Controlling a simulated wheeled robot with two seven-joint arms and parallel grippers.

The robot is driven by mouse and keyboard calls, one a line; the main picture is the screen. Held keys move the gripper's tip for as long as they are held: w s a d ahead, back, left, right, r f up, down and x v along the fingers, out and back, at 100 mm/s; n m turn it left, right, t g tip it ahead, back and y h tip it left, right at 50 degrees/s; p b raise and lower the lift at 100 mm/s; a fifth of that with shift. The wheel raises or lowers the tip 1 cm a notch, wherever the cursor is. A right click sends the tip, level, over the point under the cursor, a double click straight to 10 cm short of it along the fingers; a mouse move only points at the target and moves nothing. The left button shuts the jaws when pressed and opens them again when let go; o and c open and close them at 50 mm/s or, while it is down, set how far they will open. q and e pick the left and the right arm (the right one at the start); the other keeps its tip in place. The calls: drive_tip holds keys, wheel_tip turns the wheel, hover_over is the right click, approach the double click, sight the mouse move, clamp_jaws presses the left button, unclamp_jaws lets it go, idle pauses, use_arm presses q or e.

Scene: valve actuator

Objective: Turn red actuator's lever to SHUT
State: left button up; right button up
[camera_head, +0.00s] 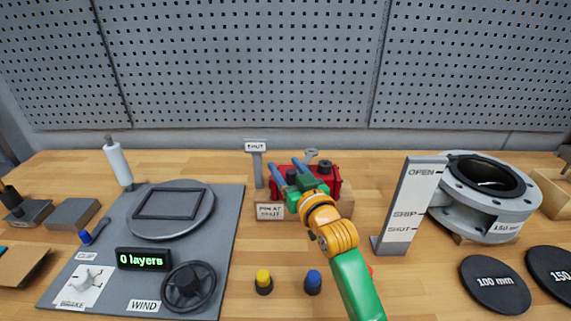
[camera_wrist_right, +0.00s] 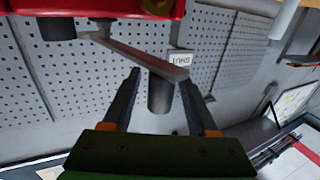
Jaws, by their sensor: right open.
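The red actuator (camera_head: 331,178) stands on a wooden block at the back middle of the bench, partly hidden by my right gripper (camera_head: 286,168). In the right wrist view, the red body (camera_wrist_right: 90,8) is at the top and a grey lever bar (camera_wrist_right: 135,55) slants below it. A dark grey round handle (camera_wrist_right: 159,96) hangs from the bar's end. My right gripper (camera_wrist_right: 158,80) is open, with a finger on each side of the handle; I cannot tell whether they touch it. A SHUT sign (camera_head: 256,147) stands left of the actuator. My left gripper is not in view.
A plate reading PIN AT SHUT (camera_head: 269,211) is in front of the actuator. An upright OPEN/SHIP/SHUT scale (camera_head: 408,205) and a grey flanged valve (camera_head: 485,215) stand right. A yellow knob (camera_head: 263,281) and blue knob (camera_head: 312,282) are in front. A winding plate (camera_head: 215,225) lies left.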

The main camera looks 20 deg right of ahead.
drive_tip(key=shift+w, duration=0.3)
drive_tip(key=shift+s, duration=0.2)
drive_tip(key=shift+c, duration=0.9)
clamp_jaws()
